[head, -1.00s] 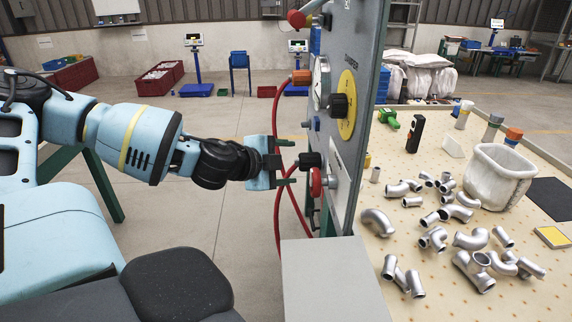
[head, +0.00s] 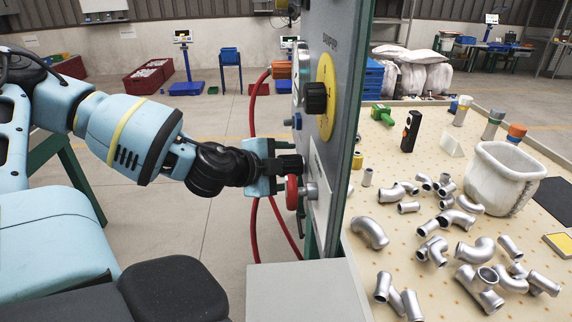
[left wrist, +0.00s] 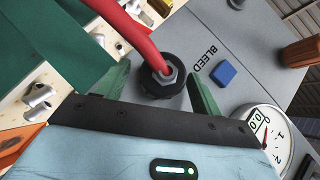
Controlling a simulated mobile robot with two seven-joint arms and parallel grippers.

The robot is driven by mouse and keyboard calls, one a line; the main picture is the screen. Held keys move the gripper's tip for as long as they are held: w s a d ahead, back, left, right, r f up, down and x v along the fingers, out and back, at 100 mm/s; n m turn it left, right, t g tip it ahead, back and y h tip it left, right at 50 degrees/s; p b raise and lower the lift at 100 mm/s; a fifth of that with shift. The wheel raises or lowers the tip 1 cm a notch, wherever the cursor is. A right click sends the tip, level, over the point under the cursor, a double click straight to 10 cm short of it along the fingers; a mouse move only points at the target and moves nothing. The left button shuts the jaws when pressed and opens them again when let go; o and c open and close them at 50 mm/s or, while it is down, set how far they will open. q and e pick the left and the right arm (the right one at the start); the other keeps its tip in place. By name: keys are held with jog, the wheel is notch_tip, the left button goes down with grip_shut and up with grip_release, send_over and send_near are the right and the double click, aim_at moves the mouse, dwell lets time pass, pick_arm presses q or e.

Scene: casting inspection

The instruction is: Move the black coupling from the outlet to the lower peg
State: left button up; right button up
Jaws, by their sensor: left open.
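The black coupling (head: 290,164) is on the grey panel (head: 338,110), seen edge-on in the head view. In the left wrist view the black coupling (left wrist: 160,80) has a hex fitting with the red hose (left wrist: 143,35) running from it, beside the word BLEED. My left gripper (head: 283,166) is level with the coupling. Its green fingers (left wrist: 161,90) are open, one on either side of the coupling; contact is not clear. I cannot tell which peg is the lower one.
The table (head: 400,160) at right holds several metal pipe fittings and a white bin (head: 500,180).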

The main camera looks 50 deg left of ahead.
pick_arm(q)
jog(key=shift+s, duration=0.1)
jog(key=shift+c, duration=0.4)
pick_arm(e)
jog(key=shift+d, duration=0.1)
pick_arm(q)
jog(key=c, duration=1.1)
jog(key=shift+a+r+p, duration=0.1)
jog(key=shift+p, duration=0.25)
jog(key=shift+s+a+p, duration=0.35)
jog(key=shift+s, duration=0.05)
jog(key=shift+s+a+p, duration=0.2)
jog(key=shift+s+p, duration=0.15)
jog(key=shift+p, duration=0.2)
pick_arm(e)
jog(key=r, duration=0.1)
jog(key=w+r, duration=0.1)
jog(key=r, duration=0.1)
jog(key=shift+w+t, duration=0.3)
jog(key=shift+w, duration=0.05)
